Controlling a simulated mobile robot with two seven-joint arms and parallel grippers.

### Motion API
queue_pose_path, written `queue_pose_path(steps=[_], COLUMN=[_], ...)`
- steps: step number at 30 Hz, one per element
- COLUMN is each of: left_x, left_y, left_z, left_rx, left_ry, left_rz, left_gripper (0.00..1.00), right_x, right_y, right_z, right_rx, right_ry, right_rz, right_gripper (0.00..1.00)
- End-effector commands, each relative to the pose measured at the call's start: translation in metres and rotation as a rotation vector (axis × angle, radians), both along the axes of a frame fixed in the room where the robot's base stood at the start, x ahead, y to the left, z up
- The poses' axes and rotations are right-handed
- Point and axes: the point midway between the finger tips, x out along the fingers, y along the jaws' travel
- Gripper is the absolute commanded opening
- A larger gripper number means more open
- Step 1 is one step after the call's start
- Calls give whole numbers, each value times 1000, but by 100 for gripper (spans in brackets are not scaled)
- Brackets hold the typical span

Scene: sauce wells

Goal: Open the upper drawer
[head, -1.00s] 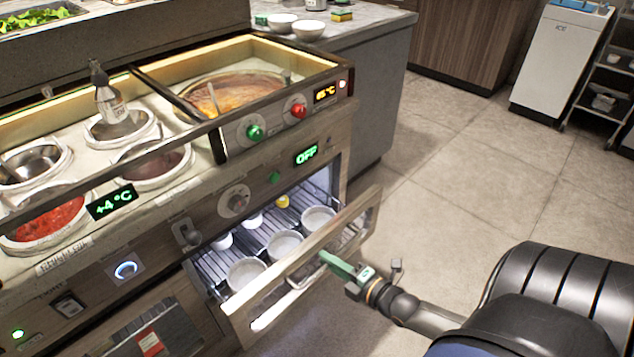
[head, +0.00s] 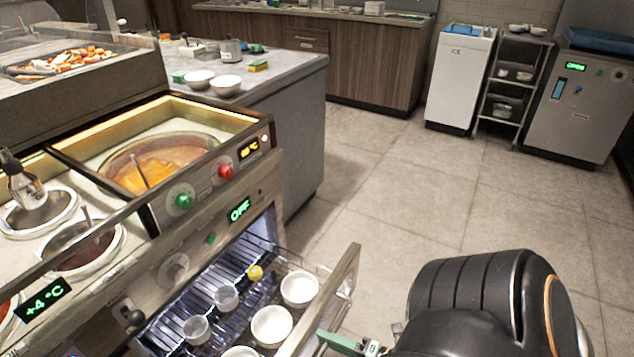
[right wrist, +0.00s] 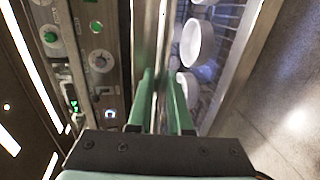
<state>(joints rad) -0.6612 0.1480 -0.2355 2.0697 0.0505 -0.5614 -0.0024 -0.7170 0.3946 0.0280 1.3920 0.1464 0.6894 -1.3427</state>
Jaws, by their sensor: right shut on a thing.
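The drawer (head: 325,300) under the warm counter unit is pulled out, with its wire-rack inside lit and showing. It holds several white bowls (head: 271,325), two small clear cups (head: 227,297) and a yellow item (head: 255,272). My right gripper (head: 345,343) is at the outer side of the drawer front, near the lower edge of the head view. In the right wrist view its green fingers (right wrist: 163,105) are closed around the pale handle bar (right wrist: 162,60) along the drawer front. My left gripper is not in view.
A counter unit (head: 150,225) with knobs, an "OFF" display and a pan of orange sauce (head: 165,165) stands left. A grey counter (head: 300,110) is behind it. The tiled floor (head: 420,200) to the right is clear back to the white ice cabinet (head: 460,75) and rack.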

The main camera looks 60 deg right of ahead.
Motion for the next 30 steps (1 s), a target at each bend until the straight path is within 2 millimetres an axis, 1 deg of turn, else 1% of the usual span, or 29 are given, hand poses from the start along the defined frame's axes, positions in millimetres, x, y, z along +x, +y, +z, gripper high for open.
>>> queue_pose_path(steps=[1,6,17,18,24,25,26,30], left_x=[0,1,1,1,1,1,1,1], left_y=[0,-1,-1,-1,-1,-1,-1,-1], left_z=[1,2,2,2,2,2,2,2], left_rx=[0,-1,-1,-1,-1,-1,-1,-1], left_ry=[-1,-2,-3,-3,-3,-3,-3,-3], left_rz=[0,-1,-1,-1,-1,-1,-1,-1], left_gripper=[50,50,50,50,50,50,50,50], right_x=[-4,-9,-10,-10,-9,-9,-9,-9], right_y=[0,0,0,0,-1,-1,-1,-1], right_z=[0,0,-1,-1,0,0,0,0], right_rx=[2,1,0,0,0,0,0,0], right_ry=[1,1,1,1,1,1,1,0], right_rz=[-1,0,0,0,0,0,0,0], right_gripper=[0,0,0,21,43,46,47,47])
